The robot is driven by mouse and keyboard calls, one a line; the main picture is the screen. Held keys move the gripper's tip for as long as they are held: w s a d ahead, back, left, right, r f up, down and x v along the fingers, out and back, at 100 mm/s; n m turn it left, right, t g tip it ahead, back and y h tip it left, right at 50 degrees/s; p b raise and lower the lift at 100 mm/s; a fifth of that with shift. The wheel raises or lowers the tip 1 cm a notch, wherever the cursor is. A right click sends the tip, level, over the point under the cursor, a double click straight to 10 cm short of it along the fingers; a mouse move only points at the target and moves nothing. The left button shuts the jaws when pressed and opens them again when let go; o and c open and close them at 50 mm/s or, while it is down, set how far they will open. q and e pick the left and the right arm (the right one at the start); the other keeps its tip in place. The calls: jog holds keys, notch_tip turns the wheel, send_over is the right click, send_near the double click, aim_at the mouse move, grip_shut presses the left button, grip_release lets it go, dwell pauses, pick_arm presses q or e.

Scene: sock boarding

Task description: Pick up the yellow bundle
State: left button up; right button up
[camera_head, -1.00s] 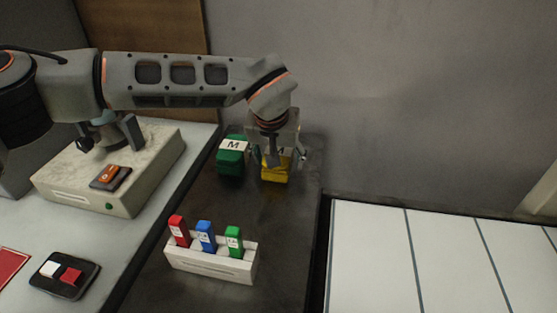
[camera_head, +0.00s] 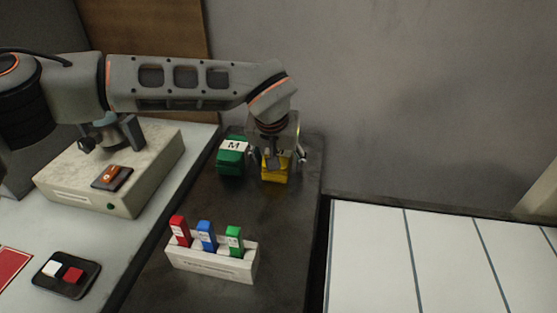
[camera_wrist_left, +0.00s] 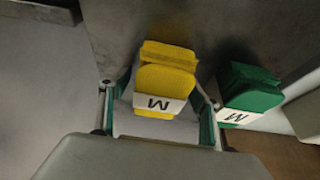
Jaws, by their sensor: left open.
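The yellow bundle (camera_head: 275,174) stands on the dark table near the wall, partly hidden behind my left gripper (camera_head: 276,160). In the left wrist view the yellow bundle (camera_wrist_left: 166,78) has a white band marked M and lies between the two fingers of my left gripper (camera_wrist_left: 160,115). The gripper is open, with a finger on each side of the bundle. I cannot tell whether either finger touches it. My right gripper is not in view.
A green bundle (camera_head: 231,160) marked M stands just left of the yellow one. A white holder (camera_head: 212,262) with red, blue and green tags is nearer on the dark table (camera_head: 200,205). A boxy device (camera_head: 60,185) with an orange switch stands at left.

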pick_arm(q)
jog(key=c, duration=1.3)
jog(key=shift+o, duration=0.2)
